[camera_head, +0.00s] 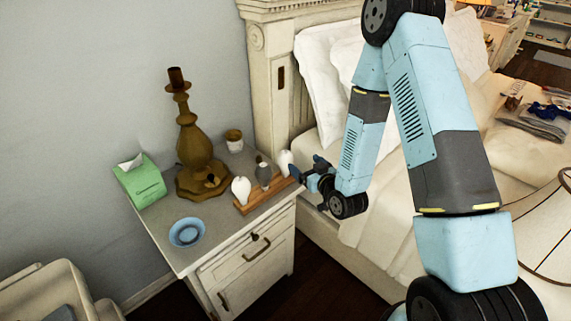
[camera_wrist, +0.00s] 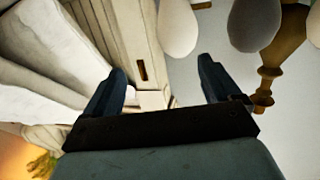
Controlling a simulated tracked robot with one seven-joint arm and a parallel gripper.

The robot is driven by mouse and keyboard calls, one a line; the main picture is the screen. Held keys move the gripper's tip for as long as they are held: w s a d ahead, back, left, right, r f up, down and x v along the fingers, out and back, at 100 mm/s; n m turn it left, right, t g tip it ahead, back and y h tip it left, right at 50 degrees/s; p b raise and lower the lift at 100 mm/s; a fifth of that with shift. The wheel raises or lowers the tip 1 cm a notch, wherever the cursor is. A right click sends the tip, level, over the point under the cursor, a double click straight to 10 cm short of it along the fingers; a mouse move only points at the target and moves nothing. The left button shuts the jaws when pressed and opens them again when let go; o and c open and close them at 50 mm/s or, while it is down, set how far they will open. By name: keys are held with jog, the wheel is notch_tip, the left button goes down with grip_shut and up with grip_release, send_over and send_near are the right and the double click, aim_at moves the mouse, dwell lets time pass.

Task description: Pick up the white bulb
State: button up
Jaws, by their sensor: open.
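Two white bulbs stand in a wooden holder (camera_head: 265,197) on the nightstand. One white bulb (camera_head: 241,189) is at the holder's left end, the other (camera_head: 285,160) at its right end, with a grey bulb (camera_head: 263,174) between them. My gripper (camera_head: 300,171) is open and empty, just right of the right-end white bulb. In the wrist view, a white bulb (camera_wrist: 178,27) and the grey bulb (camera_wrist: 253,24) hang in from the top edge, beyond my open fingers (camera_wrist: 164,82). Part of another white bulb (camera_wrist: 315,25) shows at the right edge.
The nightstand (camera_head: 218,238) also holds a brass lamp base (camera_head: 195,148), a green tissue box (camera_head: 140,181), a blue bowl (camera_head: 187,232) and a small pot (camera_head: 233,140). The bed's headboard (camera_head: 280,85) rises behind my gripper.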

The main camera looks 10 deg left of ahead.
aim_at(283, 158)
jog(key=s+f+t+y, duration=0.1)
jog(key=s+f, duration=0.3)
jog(key=shift+m, duration=0.3)
jog(key=x, duration=1.4)
jog(key=shift+w+a+r, duration=0.1)
jog(key=shift+a+r, duration=0.15)
jog(key=shift+a, duration=0.05)
jog(key=c, duration=1)
jog(key=shift+c, duration=0.2)
